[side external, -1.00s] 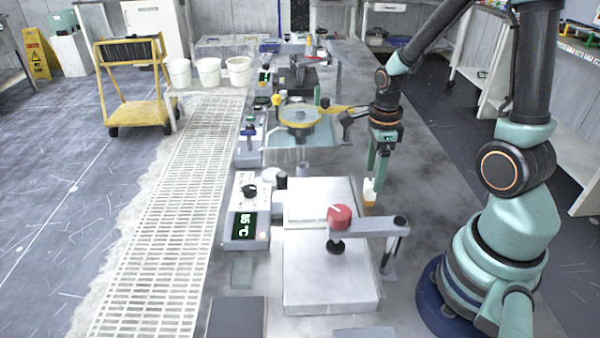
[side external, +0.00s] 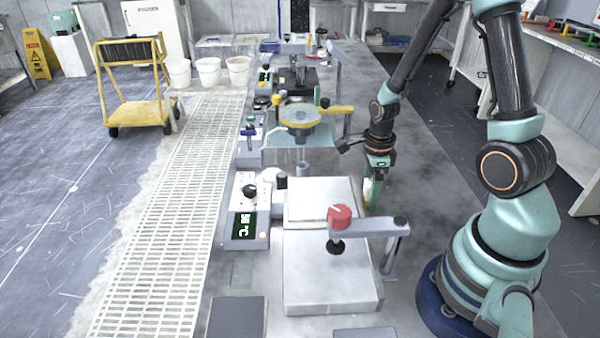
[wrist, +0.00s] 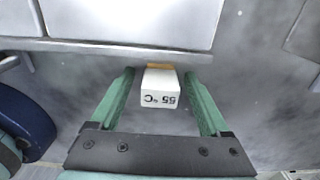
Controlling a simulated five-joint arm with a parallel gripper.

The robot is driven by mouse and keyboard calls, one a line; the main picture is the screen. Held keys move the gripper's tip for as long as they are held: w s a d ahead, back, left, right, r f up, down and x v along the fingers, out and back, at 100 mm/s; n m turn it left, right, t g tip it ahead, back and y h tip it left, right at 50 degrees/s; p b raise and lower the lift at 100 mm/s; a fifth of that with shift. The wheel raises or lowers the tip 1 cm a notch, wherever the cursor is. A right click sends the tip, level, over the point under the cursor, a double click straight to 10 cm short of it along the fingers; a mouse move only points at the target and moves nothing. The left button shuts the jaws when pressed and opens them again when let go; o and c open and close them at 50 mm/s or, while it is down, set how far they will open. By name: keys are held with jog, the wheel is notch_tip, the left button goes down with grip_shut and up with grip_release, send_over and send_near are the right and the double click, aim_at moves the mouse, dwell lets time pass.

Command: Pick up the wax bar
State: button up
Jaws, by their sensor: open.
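The wax bar is a small pale block marked "55 °C" with an amber end (wrist: 159,88). It stands between the two green fingers of my gripper (wrist: 160,76) in the wrist view, with a gap showing on each side. In the side view my gripper (side external: 372,205) is low at the bench, just right of the grey hotplate. The wax bar (side external: 367,190) shows there as a pale sliver, mostly hidden by a finger. The gripper is open around the bar.
The hotplate (side external: 310,275) with a red-knobbed arm (side external: 340,217) stands close to the left and in front of my gripper. A round yellow-rimmed platen (side external: 300,116) is behind it. The bench to the right (side external: 430,190) is clear.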

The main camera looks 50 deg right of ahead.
grip_shut()
jog(key=shift+r, duration=0.1)
